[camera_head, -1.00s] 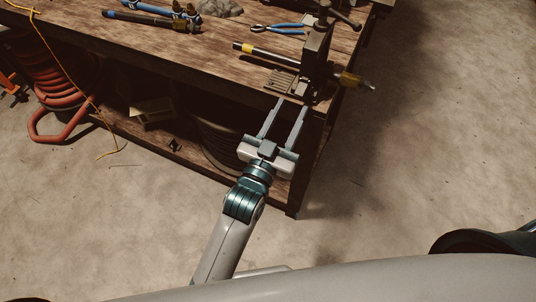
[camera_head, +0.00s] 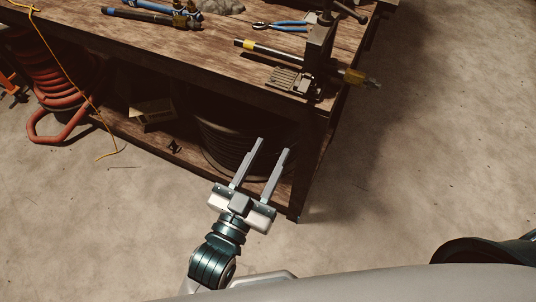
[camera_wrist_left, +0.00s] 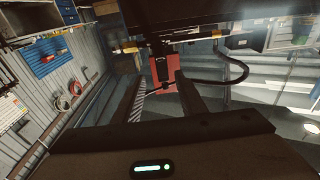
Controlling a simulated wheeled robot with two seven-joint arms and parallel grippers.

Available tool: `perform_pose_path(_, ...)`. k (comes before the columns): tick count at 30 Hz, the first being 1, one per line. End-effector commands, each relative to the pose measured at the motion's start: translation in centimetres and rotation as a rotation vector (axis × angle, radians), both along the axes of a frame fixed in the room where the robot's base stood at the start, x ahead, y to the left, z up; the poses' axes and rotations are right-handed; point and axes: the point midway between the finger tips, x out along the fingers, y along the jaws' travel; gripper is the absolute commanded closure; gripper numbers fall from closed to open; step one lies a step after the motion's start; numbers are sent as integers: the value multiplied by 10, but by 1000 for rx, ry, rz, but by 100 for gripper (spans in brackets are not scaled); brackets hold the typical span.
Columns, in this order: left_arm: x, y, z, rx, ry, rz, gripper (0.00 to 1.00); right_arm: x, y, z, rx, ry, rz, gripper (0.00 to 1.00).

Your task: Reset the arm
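My left gripper (camera_head: 270,159) is open and empty in the head view, in front of the workbench's lower shelf and below the tabletop edge. Its two fingers point up and away, well apart. Its fingers (camera_wrist_left: 160,92) also show in the left wrist view with nothing between them. The hose crimper (camera_head: 318,50) stands at the right end of the wooden workbench (camera_head: 200,60), clear of the gripper. A hose with yellow bands (camera_head: 268,52) lies through it, its fitting sticking out past the bench's right edge. My right gripper is not in view.
Blue-handled pliers (camera_head: 287,26) and other hose pieces (camera_head: 150,15) lie on the bench. A coiled dark hose (camera_head: 235,145) and a small box (camera_head: 152,112) are on the lower shelf. A red hose coil (camera_head: 50,80) is at left. The floor at right is clear.

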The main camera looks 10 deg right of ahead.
Motion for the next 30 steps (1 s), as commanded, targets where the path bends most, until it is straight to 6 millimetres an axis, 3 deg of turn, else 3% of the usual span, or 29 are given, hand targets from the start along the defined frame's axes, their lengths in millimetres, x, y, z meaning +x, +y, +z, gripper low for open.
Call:
perform_pose_path(12,0,0,0,1,1,0,62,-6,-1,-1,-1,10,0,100)
perform_pose_path(17,4,-1,-14,15,20,2,62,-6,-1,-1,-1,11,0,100)
perform_pose_path(20,9,0,-40,43,54,8,62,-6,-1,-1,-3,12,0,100)
perform_pose_path(23,16,1,-81,84,111,15,62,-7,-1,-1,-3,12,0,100)
perform_pose_path(26,22,7,-134,136,187,26,62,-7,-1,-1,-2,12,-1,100)
perform_pose_path(30,25,24,-220,216,312,49,62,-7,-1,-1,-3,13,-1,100)
